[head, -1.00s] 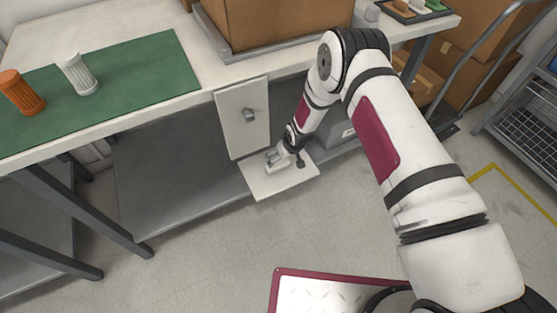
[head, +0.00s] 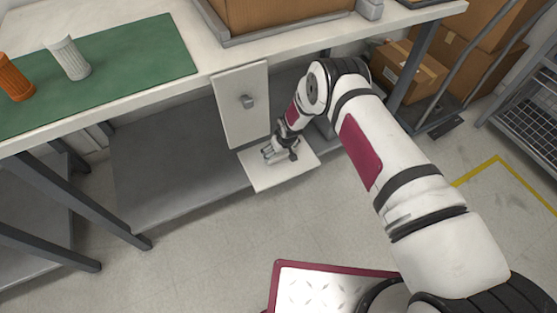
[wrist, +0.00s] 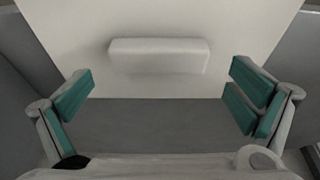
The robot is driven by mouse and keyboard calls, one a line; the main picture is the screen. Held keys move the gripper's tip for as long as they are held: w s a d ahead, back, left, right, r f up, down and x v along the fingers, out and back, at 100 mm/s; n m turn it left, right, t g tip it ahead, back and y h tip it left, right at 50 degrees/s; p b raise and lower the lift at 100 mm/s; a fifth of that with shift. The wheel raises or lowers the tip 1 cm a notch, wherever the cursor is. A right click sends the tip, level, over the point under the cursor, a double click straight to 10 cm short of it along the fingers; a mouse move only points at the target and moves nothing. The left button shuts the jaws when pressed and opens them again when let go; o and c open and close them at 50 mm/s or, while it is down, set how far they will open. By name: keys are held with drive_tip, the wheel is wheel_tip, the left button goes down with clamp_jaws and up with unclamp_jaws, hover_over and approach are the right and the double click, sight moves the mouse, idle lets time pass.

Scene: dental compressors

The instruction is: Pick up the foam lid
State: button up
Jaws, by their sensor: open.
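The foam lid (head: 287,178) looks like a flat white square panel, lying low at the front of the bench's lower shelf and jutting past its edge. In the wrist view the lid (wrist: 160,22) fills the upper middle, with a raised white bar (wrist: 160,56) as a handle across it. My gripper (head: 269,154) is over the lid in the head view. In the wrist view my gripper (wrist: 160,88) is open and empty, its teal-padded fingers wide apart on either side and nearer the camera than the bar. Contact with the bar does not show.
The bench top (head: 120,115) is above, with a green mat (head: 140,75) and a cardboard box (head: 270,12). The grey lower shelf (head: 170,180) is clear at left.

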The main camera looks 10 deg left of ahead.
sight(279, 154)
drive_tip(key=b+x, duration=0.1)
drive_tip(key=x, duration=0.2)
drive_tip(key=shift+w+f, duration=0.2)
drive_tip(key=shift+f, duration=0.1)
drive_tip(key=c, duration=0.7)
drive_tip(key=shift+r, duration=0.2)
